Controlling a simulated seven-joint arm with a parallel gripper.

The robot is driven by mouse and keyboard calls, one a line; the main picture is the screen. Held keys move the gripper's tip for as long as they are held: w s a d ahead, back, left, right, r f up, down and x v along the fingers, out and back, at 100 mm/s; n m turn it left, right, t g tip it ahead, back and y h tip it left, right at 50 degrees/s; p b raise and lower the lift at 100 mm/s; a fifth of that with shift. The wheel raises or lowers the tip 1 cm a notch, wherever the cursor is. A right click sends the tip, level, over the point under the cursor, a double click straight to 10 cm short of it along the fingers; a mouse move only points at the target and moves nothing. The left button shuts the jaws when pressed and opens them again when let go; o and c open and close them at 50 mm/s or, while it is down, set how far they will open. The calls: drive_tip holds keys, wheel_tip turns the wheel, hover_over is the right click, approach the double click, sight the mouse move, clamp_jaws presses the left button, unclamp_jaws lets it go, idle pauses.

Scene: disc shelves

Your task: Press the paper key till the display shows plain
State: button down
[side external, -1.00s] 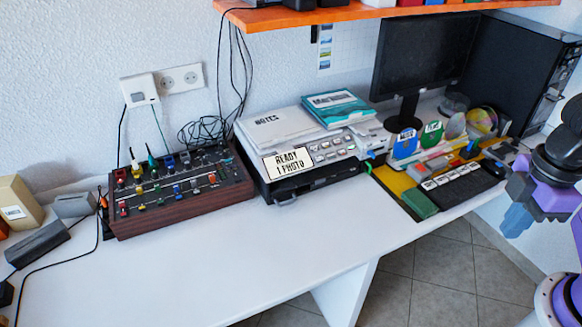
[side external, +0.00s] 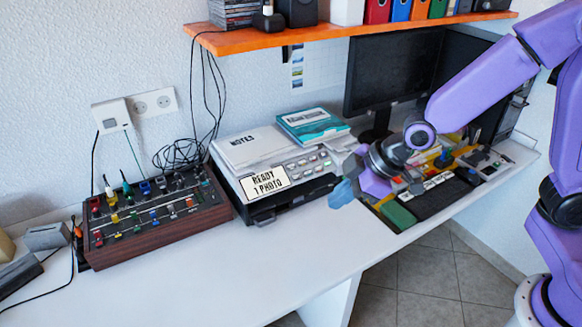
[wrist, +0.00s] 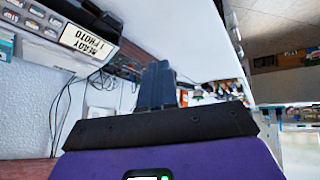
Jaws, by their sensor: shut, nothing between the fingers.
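The printer (side external: 275,205) stands on the white desk, with its row of small keys (side external: 308,162) on the top right of its front. Which of them is the paper key is too small to read. Its display (side external: 264,182) reads "READY 1 PHOTO"; the display also shows in the wrist view (wrist: 88,40), with several keys (wrist: 33,20) beside it. My gripper (side external: 341,194) is shut and empty. In the side view it hangs in front of the printer's right end, apart from the keys. In the wrist view its blue fingers (wrist: 157,86) are together.
A keyboard (side external: 440,198), green block (side external: 398,215) and monitor are to the right. The desk front (side external: 235,270) is clear.

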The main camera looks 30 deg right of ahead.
sight(291, 167)
drive_tip(key=w+f+t, duration=0.3)
drive_tip(key=w+t, duration=0.1)
drive_tip(key=w, duration=1)
drive_tip(key=w+d+f+t+h, duration=0.2)
drive_tip(key=w+d+t, duration=0.3)
drive_tip(key=w+d, duration=0.3)
drive_tip(key=shift+w+d+f+m+t+h, duration=0.25)
drive_tip(key=shift+w+f+t+h, duration=0.2)
drive_tip(key=shift+w, duration=1.4)
drive_tip(key=shift+a+y, duration=0.1)
drive_tip(key=shift+y, duration=0.15)
drive_tip(key=shift+f, duration=0.2)
drive_tip(key=shift+w+f, duration=0.7)
drive_tip(key=shift+f, duration=0.55)
drive_tip(key=shift+w+f, duration=0.7)
drive_tip(key=shift+f, duration=0.5)
drive_tip(key=shift+w+f, duration=0.7)
drive_tip(key=shift+f, duration=0.55)
drive_tip(key=shift+f, duration=0.1)
drive_tip(key=shift+w+f, duration=0.2)
drive_tip(key=shift+f, duration=0.1)
